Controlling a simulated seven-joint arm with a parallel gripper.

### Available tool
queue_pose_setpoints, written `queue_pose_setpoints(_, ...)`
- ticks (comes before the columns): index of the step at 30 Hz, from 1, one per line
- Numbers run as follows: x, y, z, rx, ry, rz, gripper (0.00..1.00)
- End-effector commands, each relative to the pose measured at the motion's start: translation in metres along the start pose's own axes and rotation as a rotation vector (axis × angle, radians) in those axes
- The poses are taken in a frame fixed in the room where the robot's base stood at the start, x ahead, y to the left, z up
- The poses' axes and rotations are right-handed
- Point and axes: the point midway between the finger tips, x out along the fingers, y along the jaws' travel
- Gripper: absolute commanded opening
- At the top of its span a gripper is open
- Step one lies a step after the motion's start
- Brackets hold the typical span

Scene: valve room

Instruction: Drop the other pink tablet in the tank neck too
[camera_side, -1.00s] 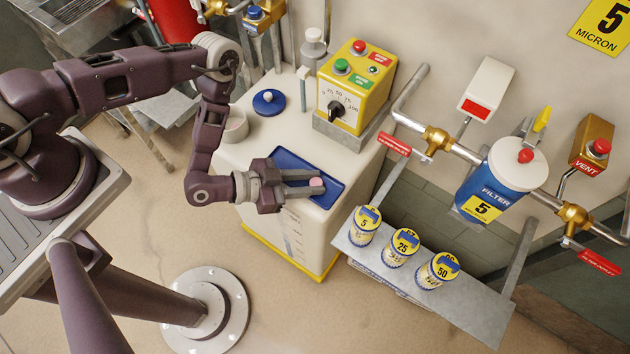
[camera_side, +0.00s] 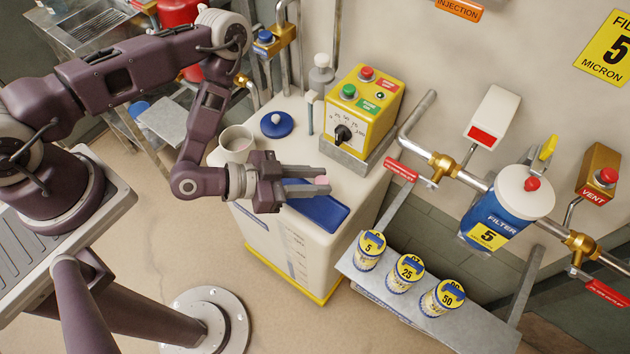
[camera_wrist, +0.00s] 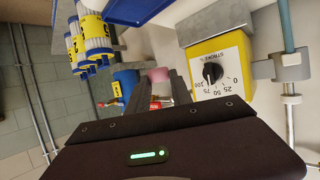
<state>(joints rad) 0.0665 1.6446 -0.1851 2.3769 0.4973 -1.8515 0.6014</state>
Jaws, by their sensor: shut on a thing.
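My gripper (camera_side: 318,182) is shut on a pink tablet (camera_side: 321,180), held at the fingertips above the blue tray (camera_side: 322,214) on top of the white tank (camera_side: 300,245). The tablet also shows between the fingers in the wrist view (camera_wrist: 158,75). The tank neck (camera_side: 236,140) is an open white collar at the tank top's left, behind and left of my gripper. Its inside is too small to make out. I see no other tablet; my gripper covers part of the tray.
A yellow control box (camera_side: 362,108) with a black dial stands at the back right of the tank top. A shelf (camera_side: 385,290) with several numbered filter cartridges is at the right. Pipes and a blue filter housing (camera_side: 497,215) are along the wall.

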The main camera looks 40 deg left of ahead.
Motion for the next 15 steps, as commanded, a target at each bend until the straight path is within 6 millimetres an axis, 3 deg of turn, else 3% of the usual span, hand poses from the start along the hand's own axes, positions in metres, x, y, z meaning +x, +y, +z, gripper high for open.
queue_pose_setpoints(4,-0.005,-0.04,-0.005,-0.002,0.003,-0.023,0.0)
queue_pose_setpoints(8,-0.026,-0.098,-0.003,-0.003,0.001,-0.034,0.0)
queue_pose_setpoints(12,-0.069,-0.154,0.013,-0.001,-0.002,-0.027,0.0)
queue_pose_setpoints(15,-0.102,-0.18,0.029,0.0,-0.003,-0.018,0.0)
